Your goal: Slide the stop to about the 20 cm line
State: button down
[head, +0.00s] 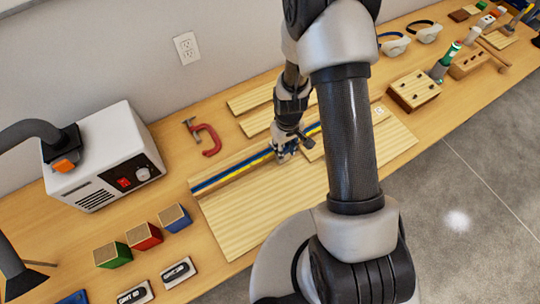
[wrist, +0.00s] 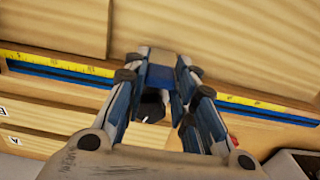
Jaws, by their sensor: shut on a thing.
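My gripper (head: 284,153) is over the blue rail with its yellow measuring strip (head: 232,175) on the workbench. In the wrist view, my gripper (wrist: 165,90) is shut on the stop (wrist: 160,76), a blue piece with a dark knob below it, sitting at the rail. The fingers cover most of the stop, and it cannot be made out clearly in the head view. The yellow strip (wrist: 58,62) runs out to both sides of the fingers in the wrist view. Its numbers are too small to read, so I cannot tell the stop's reading.
A red clamp (head: 205,138) lies behind the rail. A white machine (head: 95,160) stands to the left, with green, red and blue blocks (head: 143,237) in front. A drilled wooden block (head: 414,90) is to the right. The rail's left stretch looks clear.

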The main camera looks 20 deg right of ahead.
jog(key=shift+w+d, duration=0.2)
jog(key=shift+d, duration=0.5)
jog(key=c, duration=1.3)
grip_release()
notch_tip(320, 180, up, 12)
jog(key=shift+s, duration=0.15)
